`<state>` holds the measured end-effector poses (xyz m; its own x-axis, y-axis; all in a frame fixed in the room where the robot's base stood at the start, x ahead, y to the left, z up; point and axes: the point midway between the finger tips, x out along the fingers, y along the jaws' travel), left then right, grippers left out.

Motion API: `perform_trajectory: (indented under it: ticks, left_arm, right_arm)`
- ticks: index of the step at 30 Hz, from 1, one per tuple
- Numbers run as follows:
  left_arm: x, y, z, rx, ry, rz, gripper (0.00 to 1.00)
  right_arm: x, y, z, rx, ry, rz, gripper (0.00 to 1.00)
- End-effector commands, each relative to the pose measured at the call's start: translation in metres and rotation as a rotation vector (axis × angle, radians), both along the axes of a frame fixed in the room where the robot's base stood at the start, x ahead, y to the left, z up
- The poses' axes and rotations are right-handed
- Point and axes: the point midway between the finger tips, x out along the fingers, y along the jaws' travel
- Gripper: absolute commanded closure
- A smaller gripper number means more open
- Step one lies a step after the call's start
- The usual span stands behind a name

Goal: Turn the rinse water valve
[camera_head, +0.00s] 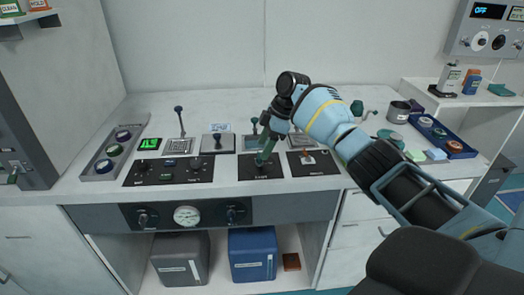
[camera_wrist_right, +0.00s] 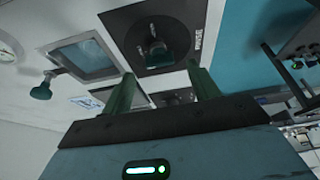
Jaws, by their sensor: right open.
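The rinse water valve (camera_wrist_right: 154,50) is a dark knob on a square black plate with a label that seems to read RINSE, at the top middle of the right wrist view. In the head view its black plate (camera_head: 258,171) lies on the counter, with the knob mostly hidden by my gripper. My right gripper (camera_head: 266,158) points down over this plate. In the right wrist view its two green fingers (camera_wrist_right: 160,72) are apart, with the valve seen between and just beyond their tips. I cannot tell any contact. My left gripper is not in view.
A black plate with a red-tipped lever (camera_head: 307,155) sits just right of the valve. A lever plate (camera_head: 216,142) and a wide black control panel (camera_head: 168,171) are to the left. A blue tray (camera_head: 440,133) and a metal cup (camera_head: 398,111) stand at the right.

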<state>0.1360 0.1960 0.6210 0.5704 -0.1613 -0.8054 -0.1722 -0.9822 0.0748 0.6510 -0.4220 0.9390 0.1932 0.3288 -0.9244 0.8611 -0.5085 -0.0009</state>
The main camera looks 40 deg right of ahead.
Motion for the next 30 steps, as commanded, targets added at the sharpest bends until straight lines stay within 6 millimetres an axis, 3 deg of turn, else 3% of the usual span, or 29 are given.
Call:
perform_trajectory:
  ticks: [3,10,30]
  left_arm:
    - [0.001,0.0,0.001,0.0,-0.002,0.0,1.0]
    - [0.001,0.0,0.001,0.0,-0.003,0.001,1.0]
    - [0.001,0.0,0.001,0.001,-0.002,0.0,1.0]
  right_arm:
    - [-0.004,-0.007,0.02,0.0,-0.003,-0.002,0.4]
    - [-0.008,-0.014,0.04,0.001,0.001,-0.001,0.4]
    - [-0.009,-0.015,0.042,0.0,0.002,-0.001,0.4]
